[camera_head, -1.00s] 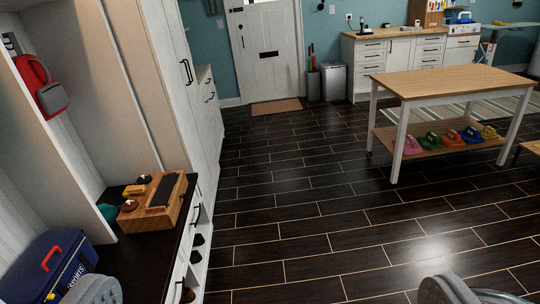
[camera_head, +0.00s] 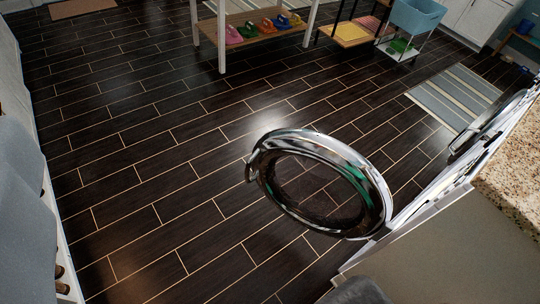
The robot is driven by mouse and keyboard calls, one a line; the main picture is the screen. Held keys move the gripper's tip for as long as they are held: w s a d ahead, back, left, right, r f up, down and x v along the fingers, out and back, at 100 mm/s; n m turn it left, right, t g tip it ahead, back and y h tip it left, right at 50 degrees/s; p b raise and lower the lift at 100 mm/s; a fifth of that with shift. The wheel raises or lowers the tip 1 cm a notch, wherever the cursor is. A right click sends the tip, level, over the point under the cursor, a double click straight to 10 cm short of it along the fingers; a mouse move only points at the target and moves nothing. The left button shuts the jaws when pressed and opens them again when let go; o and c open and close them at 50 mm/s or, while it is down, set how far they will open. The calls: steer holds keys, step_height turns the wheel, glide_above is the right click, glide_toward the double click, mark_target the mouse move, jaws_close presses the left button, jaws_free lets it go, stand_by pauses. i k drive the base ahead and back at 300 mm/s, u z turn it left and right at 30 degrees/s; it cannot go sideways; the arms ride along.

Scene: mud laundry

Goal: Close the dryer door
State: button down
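The open dryer door (camera_head: 378,196) is a round chrome ring with a dark glass middle. It stands swung out over the floor in the middle of the view, its lower right edge near the front of the white machine (camera_head: 418,209) at right. A dark grey rounded part, which seems to be of my gripper (camera_head: 356,291), shows at the bottom edge, below the door and apart from it in the picture. The fingertips cannot be made out, and I see nothing held. The dryer's opening is hidden from this angle.
A second round chrome door (camera_head: 492,124) shows farther along the machine row, below a speckled countertop (camera_head: 512,160). A shelf table with colourful shoes (camera_head: 265,24), a blue basin (camera_head: 417,16) and a striped rug (camera_head: 455,95) lie beyond. The dark floor left of the door is clear.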

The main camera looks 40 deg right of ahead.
mark_target(372, 221)
steer(key=k, duration=1.1)
steer(key=z, duration=0.8)
steer(key=i, duration=1.85)
steer(key=u, duration=0.4)
